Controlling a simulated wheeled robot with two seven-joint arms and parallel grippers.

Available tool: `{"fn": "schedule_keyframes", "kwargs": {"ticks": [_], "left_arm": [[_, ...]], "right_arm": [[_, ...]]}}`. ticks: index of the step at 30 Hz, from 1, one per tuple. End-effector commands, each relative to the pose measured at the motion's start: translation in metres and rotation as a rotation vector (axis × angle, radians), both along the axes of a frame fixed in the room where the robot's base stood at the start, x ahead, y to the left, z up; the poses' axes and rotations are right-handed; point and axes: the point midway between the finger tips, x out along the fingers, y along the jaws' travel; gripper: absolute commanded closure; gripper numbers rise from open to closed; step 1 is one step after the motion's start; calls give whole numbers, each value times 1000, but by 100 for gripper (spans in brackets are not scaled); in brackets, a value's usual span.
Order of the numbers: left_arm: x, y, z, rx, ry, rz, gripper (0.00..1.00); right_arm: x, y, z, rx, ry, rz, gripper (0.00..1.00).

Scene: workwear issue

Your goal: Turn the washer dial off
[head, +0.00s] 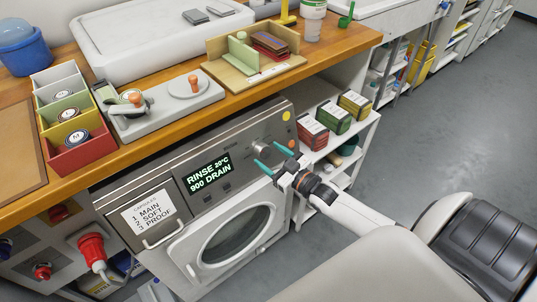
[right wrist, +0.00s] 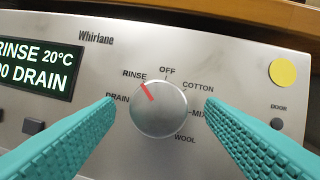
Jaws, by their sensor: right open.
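The washer (head: 185,250) stands under the wooden counter, its round door closed. Its dial (right wrist: 158,108) is a silver knob with a red mark pointing up-left toward RINSE. OFF is printed just above the knob, with DRAIN, COTTON, MIX and WOOL around it. The dial also shows in the head view (head: 263,148). The display (head: 208,173) reads RINSE 20°C, 900 DRAIN. My right gripper (head: 272,155) is open in front of the dial. In the right wrist view its teal fingers stand left and right of the knob, with gaps visible. My left gripper is out of view.
A yellow round sticker (right wrist: 283,72) and a DOOR button (right wrist: 277,124) are right of the dial. The capsule drawer (head: 150,217) is at the panel's left. A shelf with boxes (head: 335,118) stands right of the washer. Clear floor (head: 440,130) lies farther right.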

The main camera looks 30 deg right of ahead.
Motion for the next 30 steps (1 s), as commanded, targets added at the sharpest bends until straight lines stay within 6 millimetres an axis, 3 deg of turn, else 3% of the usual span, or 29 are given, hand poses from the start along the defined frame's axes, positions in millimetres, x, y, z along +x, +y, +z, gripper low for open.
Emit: {"fn": "schedule_keyframes", "kwargs": {"ticks": [4, 13, 14, 22, 30], "left_arm": [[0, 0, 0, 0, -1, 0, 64], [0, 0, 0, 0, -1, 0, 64], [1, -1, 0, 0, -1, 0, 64], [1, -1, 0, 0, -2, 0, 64], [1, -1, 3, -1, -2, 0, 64]], "right_arm": [[11, 2, 0, 0, 0, 0, 36], [13, 3, 0, 0, 1, 0, 36], [13, 3, 0, 0, 0, 0, 38], [13, 3, 0, 0, 0, 0, 81], [12, 3, 1, 33, 3, -10, 81]]}}
